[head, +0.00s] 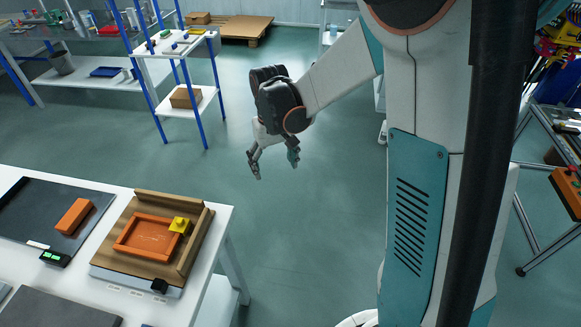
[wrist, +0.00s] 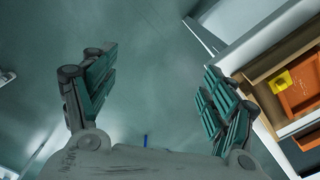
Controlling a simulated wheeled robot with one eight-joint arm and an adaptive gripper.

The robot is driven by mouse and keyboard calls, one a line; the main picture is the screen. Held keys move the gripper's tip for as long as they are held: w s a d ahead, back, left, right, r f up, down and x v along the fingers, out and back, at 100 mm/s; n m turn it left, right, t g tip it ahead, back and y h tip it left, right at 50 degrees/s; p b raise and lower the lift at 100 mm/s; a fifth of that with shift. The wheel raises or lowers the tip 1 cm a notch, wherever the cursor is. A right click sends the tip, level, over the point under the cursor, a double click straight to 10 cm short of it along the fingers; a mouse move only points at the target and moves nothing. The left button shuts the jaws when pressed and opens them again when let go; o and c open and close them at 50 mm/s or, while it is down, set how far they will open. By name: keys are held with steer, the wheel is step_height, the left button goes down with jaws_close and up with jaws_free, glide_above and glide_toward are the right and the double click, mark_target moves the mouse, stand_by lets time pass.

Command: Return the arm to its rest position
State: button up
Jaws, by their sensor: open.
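My gripper (head: 274,171) hangs from the folded arm above open floor, right of the white table, in the head view. Its two fingers are spread apart and nothing is between them. In the wrist view my gripper (wrist: 150,95) shows both teal-padded fingers wide apart, with only floor between them. No part of the gripper touches the table or the things on it.
The white table (head: 222,222) at left carries a wooden fixture (head: 190,250) with an orange panel (head: 148,237) and a yellow block (head: 180,225). An orange block (head: 74,215) lies on a dark mat. A blue-legged shelf (head: 190,105) stands behind. The floor (head: 300,240) is clear below my gripper.

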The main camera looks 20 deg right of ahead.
steer(key=shift+s+d, duration=0.25)
steer(key=s+r+t, duration=0.7)
steer(key=s+r, duration=0.7)
steer(key=s, duration=0.4)
steer(key=shift+s+r, duration=0.2)
steer(key=shift+s, duration=0.15)
